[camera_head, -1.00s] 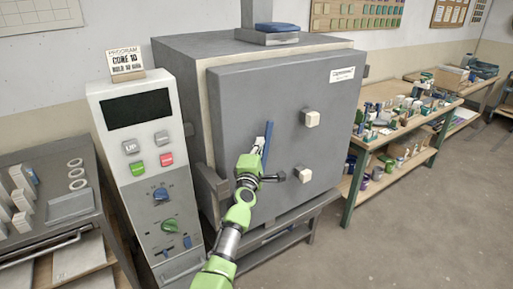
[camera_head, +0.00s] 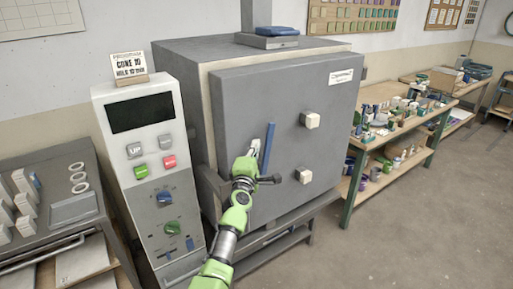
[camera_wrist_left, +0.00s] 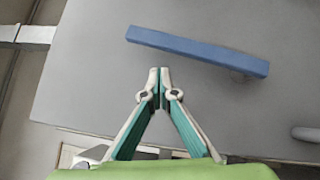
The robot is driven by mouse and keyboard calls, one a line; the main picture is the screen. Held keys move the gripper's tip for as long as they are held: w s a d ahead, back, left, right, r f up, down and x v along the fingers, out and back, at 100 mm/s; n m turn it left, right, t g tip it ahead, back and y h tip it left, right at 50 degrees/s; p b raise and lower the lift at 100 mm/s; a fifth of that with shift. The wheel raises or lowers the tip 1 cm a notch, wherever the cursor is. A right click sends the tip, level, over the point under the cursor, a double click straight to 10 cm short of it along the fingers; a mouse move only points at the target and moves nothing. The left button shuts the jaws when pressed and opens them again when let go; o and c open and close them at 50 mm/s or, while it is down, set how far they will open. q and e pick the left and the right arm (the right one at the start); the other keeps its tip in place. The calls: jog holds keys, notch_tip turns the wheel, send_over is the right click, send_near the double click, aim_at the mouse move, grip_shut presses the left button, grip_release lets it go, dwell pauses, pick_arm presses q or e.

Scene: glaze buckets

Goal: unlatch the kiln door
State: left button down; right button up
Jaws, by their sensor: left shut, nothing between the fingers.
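The grey kiln door (camera_head: 285,95) is closed against the kiln body. A blue bar handle (camera_head: 268,149) stands nearly upright on its front, left of the middle. In the left wrist view the blue handle (camera_wrist_left: 198,52) crosses above the fingertips, tilted slightly down to the right. My left gripper (camera_head: 255,147) is at the door, just left of the handle, and it partly overlaps the door face. In the left wrist view my left gripper (camera_wrist_left: 160,71) has its fingertips together with nothing between them. A gap shows between tips and handle. My right gripper is not in view.
Two pale knobs (camera_head: 310,120) (camera_head: 304,176) stick out from the door's right part. The control panel (camera_head: 150,170) stands left of the kiln. A bench with pots (camera_head: 395,130) stands to the right. The floor (camera_head: 400,230) in front right is clear.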

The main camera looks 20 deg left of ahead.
pick_arm(q)
jog(key=s+r+p, duration=0.1)
jog(key=s+p, duration=0.5)
jog(key=s, duration=0.4)
jog(key=shift+s+d+r+p, duration=0.15)
jog(key=shift+s+d+p, duration=0.05)
jog(key=shift+s+p, duration=0.1)
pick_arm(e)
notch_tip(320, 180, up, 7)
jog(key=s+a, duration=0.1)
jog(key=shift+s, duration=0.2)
pick_arm(q)
jog(key=shift+s, duration=0.1)
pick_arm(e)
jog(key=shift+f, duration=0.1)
